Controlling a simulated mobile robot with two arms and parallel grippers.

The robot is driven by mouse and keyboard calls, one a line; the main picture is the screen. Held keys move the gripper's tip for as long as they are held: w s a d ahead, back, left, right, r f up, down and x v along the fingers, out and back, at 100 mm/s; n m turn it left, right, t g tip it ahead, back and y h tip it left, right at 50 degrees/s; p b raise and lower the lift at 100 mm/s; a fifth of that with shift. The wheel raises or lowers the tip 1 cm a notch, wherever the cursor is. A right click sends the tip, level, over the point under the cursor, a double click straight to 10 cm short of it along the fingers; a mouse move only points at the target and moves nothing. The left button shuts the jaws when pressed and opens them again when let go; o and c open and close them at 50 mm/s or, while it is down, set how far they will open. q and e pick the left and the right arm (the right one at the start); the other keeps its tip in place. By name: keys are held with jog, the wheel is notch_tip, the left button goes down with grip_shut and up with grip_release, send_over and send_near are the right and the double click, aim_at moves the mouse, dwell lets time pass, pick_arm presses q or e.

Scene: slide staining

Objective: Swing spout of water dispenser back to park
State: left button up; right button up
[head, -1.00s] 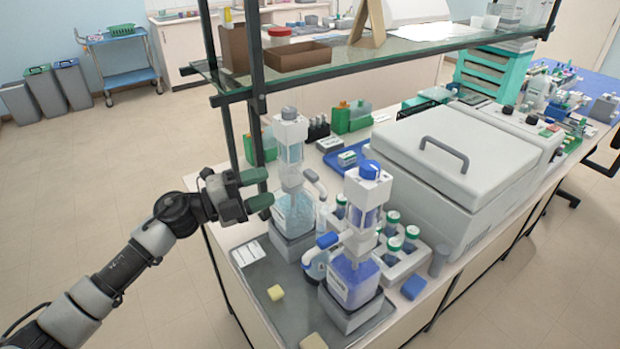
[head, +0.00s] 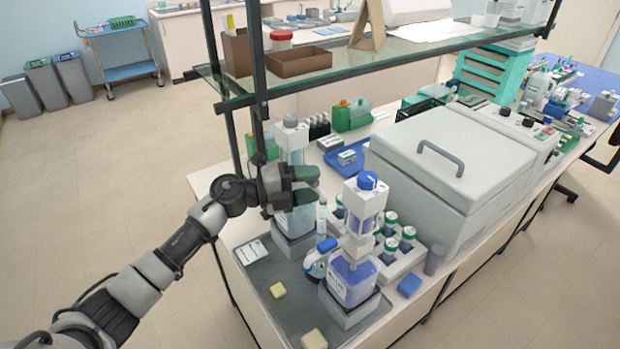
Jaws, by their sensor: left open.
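The rear dispenser (head: 291,139), with a grey cap, clear upper cylinder and pale blue liquid, stands on a grey block on the dark tray. My left gripper (head: 307,184) is open in front of its neck, with green fingertips pointing right, and covers part of it. The spout is mostly hidden behind the fingers. A small white upright piece (head: 321,217) shows just below the fingertips; I cannot tell whether it belongs to the spout. My right gripper is not in view.
A white rack of green-capped bottles (head: 408,238) stands right of the dispensers, before a large white lidded machine (head: 455,165). A glass shelf (head: 400,55) and its dark post (head: 258,80) are close behind my gripper.

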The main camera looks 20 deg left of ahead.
pick_arm(q)
jog(key=shift+d, duration=0.1)
grip_shut()
dwell(0.3)
jog(key=shift+f, duration=0.1)
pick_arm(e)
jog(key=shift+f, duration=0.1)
